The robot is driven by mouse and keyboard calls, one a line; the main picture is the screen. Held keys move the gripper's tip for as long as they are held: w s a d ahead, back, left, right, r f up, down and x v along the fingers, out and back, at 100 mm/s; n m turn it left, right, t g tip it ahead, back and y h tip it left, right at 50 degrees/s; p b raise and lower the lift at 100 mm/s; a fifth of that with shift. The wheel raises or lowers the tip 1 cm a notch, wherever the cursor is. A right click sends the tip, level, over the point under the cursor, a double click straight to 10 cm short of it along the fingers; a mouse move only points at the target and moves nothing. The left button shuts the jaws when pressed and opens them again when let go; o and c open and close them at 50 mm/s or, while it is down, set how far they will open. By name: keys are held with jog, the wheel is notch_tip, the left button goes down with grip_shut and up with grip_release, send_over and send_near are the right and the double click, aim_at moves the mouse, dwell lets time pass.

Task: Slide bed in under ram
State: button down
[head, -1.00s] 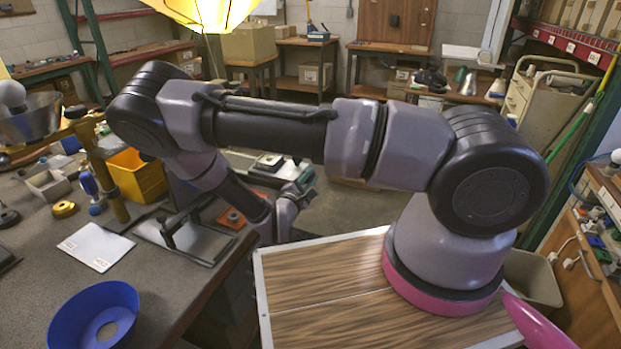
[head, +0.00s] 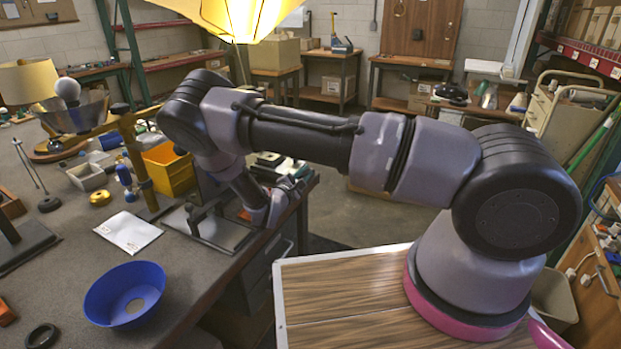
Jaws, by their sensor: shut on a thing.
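A dark metal press-like fixture with a flat plate (head: 235,236) stands near the right edge of the bench. I take the bed to be part of this fixture; its exact outline is too small to make out. The ram cannot be told apart from the uprights behind my arm. My gripper (head: 256,213) is low at the bench edge, at the right of the fixture. It is shut on a part there that looks to belong to the bed. Its fingertips are small and partly hidden by my wrist.
A blue bowl (head: 124,296), a white sheet (head: 129,232) and a yellow bin (head: 168,172) are on the bench (head: 75,270). A brass-coloured stand (head: 139,165) rises beside the bin. A yellow lampshade (head: 245,18) hangs above my arm. The bench front around the bowl is mostly clear.

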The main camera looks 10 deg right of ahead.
jog(key=shift+s+a+f, duration=0.1)
jog(key=shift+f, duration=0.2)
jog(key=c, duration=0.9)
grip_release()
jog(key=shift+o, duration=0.2)
jog(key=shift+r, duration=0.1)
notch_tip(320, 180, up, 10)
jog(key=shift+r, duration=0.1)
